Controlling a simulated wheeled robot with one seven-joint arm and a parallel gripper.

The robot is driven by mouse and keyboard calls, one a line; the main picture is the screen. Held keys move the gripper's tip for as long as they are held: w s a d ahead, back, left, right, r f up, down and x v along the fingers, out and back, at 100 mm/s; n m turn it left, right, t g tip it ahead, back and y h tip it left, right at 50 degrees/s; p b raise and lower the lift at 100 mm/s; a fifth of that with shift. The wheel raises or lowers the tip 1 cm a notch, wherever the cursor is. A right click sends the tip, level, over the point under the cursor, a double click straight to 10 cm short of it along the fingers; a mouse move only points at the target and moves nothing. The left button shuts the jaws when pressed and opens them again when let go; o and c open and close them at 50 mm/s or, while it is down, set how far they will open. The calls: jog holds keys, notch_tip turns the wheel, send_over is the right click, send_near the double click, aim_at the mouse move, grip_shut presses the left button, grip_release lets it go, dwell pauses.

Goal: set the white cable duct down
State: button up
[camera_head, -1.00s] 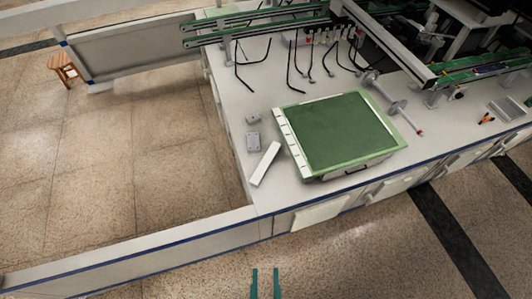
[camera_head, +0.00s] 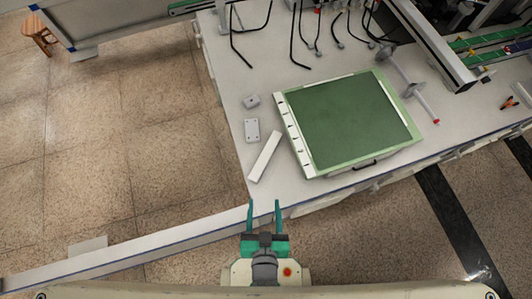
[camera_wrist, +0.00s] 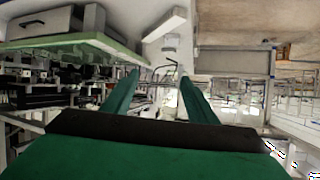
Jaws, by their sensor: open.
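The white cable duct (camera_head: 264,157) lies on the white bench top (camera_head: 232,125), left of the green-topped box. It is a plain long white bar, lying at a slant. My gripper (camera_head: 264,205) is open and empty, with its two green fingers apart. In the head view it is in front of the bench's near edge, below the duct in the picture and apart from it. In the wrist view, my gripper (camera_wrist: 152,85) frames only background between its fingers. A white bar, seemingly the duct (camera_wrist: 164,24), shows at the top there.
A green-topped box (camera_head: 350,120) with a pale frame stands right of the duct. Two small grey boxes (camera_head: 252,130) (camera_head: 251,101) lie beyond the duct. Black bent rods (camera_head: 294,40) stand farther back. A low white rail (camera_head: 150,245) runs left from the bench corner.

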jog(key=w+f+g, duration=0.2)
jog(key=w+f, duration=0.5)
jog(key=m+g+h, duration=0.2)
jog(key=m+g, duration=0.3)
jog(key=g, duration=0.3)
send_near(266, 155)
jog(key=x, duration=0.8)
jog(key=shift+f, duration=0.4)
jog(key=shift+c, duration=0.3)
jog(key=c, duration=1.2)
jog(key=shift+r, duration=0.1)
